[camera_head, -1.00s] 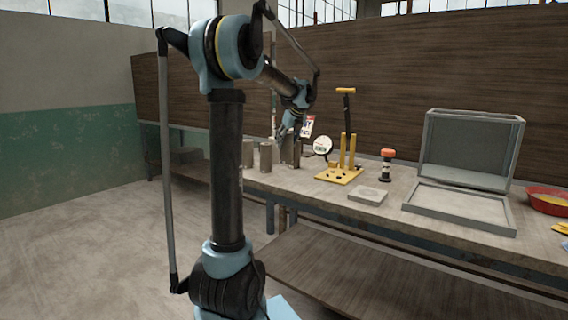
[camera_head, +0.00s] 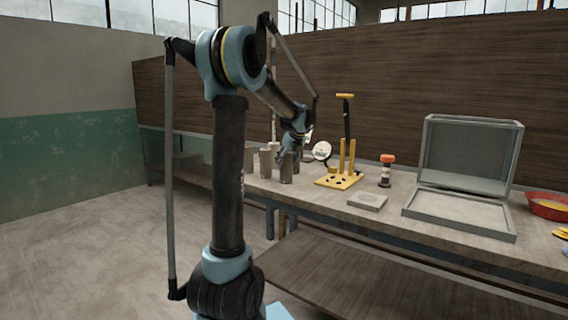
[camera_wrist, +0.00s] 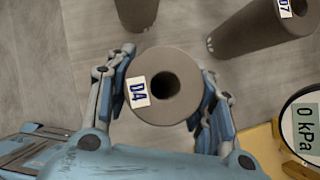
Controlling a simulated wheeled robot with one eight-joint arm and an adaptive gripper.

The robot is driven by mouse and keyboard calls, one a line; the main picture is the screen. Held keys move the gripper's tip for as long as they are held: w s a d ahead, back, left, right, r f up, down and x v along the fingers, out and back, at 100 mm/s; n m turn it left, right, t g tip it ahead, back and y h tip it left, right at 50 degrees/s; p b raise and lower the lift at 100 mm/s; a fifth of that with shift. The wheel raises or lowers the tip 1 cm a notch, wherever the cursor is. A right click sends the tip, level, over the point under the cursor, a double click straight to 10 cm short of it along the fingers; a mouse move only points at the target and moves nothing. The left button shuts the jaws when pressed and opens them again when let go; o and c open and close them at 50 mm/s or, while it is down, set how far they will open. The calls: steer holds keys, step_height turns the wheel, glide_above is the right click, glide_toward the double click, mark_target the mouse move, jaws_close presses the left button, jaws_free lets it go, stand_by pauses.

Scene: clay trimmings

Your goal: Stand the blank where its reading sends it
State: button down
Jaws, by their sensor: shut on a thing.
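My gripper (camera_wrist: 162,92) is shut on a brown-grey cylindrical blank (camera_wrist: 178,108) with a round hole in its top. The blank carries a white label that seems to read D4, and it looks upright between the fingers. In the head view my gripper (camera_head: 288,154) is low over the left part of the bench, around a blank (camera_head: 287,172). I cannot tell whether its base touches the bench. Other blanks (camera_head: 267,162) stand to its left. A yellow tester (camera_head: 338,180) with a lever stands to the right; its round dial (camera_wrist: 305,125) reads 0 kPa.
Two other blanks show in the wrist view, one at the top (camera_wrist: 137,10) and a labelled one at upper right (camera_wrist: 255,30). A grey slab (camera_head: 367,201), a red-topped tool (camera_head: 386,170), a grey open box (camera_head: 466,150) and a red bowl (camera_head: 548,203) lie farther right.

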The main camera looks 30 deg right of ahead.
steer(key=c, duration=0.7)
jaws_free()
steer(key=shift+c, duration=0.2)
steer(key=v, duration=1.2)
steer(key=s+a+f+n+g+y, duration=0.1)
steer(key=s+a+f+n, duration=0.3)
steer(key=a+n, duration=0.85)
steer(key=s+a+f+n+g, duration=0.2)
steer(key=a+f+n, duration=0.35)
steer(key=a, duration=1.35)
steer(key=s+a+f+n+g+h, duration=0.1)
steer(key=s+a+f+n, duration=1.3)
steer(key=s+f+n, duration=0.4)
steer(key=shift+s+a+f, duration=0.2)
steer(key=shift+s+f, duration=0.2)
steer(key=shift+s, duration=0.15)
